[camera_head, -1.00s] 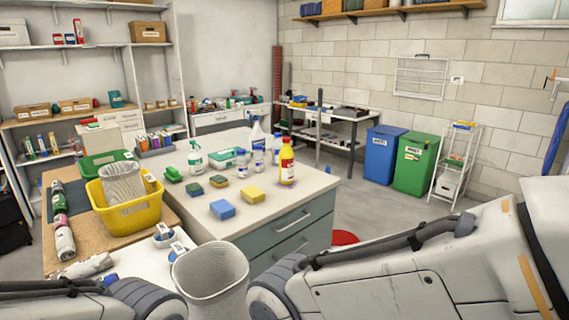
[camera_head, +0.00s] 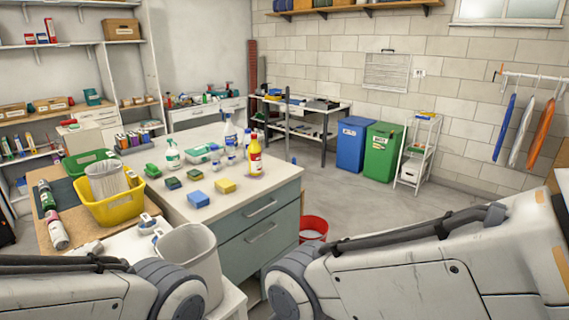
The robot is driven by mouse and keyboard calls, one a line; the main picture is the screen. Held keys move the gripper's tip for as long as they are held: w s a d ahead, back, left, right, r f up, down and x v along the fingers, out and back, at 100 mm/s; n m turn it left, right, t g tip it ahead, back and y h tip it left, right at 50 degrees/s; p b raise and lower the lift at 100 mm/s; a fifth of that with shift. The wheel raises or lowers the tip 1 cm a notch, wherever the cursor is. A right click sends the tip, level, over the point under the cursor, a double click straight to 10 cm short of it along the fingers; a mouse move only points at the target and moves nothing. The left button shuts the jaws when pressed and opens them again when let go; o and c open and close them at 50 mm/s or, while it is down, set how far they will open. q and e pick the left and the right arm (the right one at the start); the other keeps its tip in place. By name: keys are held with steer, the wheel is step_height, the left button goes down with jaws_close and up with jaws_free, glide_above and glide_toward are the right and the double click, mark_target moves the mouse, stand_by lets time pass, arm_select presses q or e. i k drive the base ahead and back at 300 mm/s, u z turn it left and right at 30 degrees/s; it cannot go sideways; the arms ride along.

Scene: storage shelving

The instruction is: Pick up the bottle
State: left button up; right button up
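A yellow bottle with a red cap (camera_head: 255,160) stands upright near the back right edge of the light worktop (camera_head: 275,178). A white spray bottle with a green top (camera_head: 172,158) stands further left on the same worktop. A larger white spray bottle (camera_head: 229,134) stands at the back, left of the yellow bottle. I cannot tell which bottle the task means. My two arms come in from the lower left and lower right, but both grippers are out of view. Nothing is seen touching the bottles.
Sponges (camera_head: 198,199) lie on the worktop. A yellow basket (camera_head: 117,209), a green bin (camera_head: 381,152), a blue bin (camera_head: 353,146) and a red bucket (camera_head: 313,227) are around it. A white bin (camera_head: 190,250) stands in front. Grey floor is open on the right.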

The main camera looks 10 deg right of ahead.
mark_target(254, 149)
steer(key=z, duration=0.7)
steer(key=i, duration=1.1)
steer(key=z, duration=0.65)
steer(key=i, duration=1.4)
steer(key=u, duration=0.55)
steer(key=i, duration=0.75)
steer(key=u, duration=1.4)
steer(key=i, duration=0.65)
steer(key=u, duration=0.65)
